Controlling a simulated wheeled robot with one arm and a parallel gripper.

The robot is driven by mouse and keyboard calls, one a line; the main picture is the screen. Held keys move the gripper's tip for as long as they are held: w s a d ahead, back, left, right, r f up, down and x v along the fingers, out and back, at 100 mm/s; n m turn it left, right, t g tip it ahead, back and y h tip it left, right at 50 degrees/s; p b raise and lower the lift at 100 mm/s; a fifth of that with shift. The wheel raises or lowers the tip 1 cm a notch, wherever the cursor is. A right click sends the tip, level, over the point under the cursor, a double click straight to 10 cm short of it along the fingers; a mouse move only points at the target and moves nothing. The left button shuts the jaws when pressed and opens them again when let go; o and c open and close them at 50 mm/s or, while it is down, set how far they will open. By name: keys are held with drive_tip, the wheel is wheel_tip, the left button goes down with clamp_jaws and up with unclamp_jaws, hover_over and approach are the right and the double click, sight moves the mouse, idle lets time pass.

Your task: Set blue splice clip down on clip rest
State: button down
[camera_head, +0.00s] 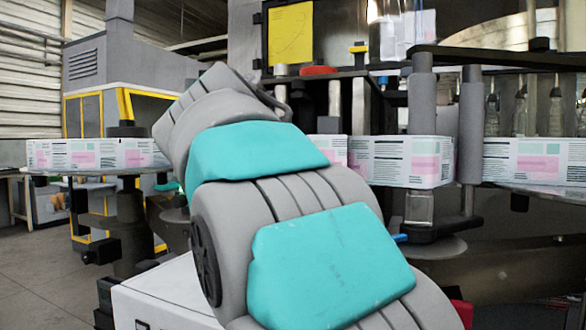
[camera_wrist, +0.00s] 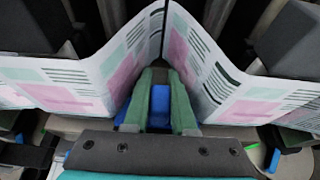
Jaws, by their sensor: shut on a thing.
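In the wrist view my gripper (camera_wrist: 161,80) has its two green fingers closed on the blue splice clip (camera_wrist: 160,106). The clip shows as a blue block between the fingers. A wider blue edge shows beside the left finger; I cannot tell if it belongs to the clip. The fingers point into the fold of a printed label web (camera_wrist: 130,62), which rises on both sides; I cannot tell whether they touch it. In the head view my arm hides my gripper and the clip. I cannot make out the clip rest in either view.
In the head view the label web (camera_head: 405,160) runs across the machine, past grey upright rollers (camera_head: 471,125). A small blue piece (camera_head: 400,238) shows beside my arm. A yellow-framed grey cabinet (camera_head: 90,85) stands at the back left. Open floor (camera_head: 45,275) lies at lower left.

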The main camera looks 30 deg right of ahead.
drive_tip(key=c, duration=0.7)
unclamp_jaws()
drive_tip(key=shift+f, duration=0.15)
drive_tip(key=shift+o, duration=0.2)
drive_tip(key=v, duration=0.7)
drive_tip(key=shift+s+a+r, duration=0.2)
drive_tip(key=shift+a, duration=0.1)
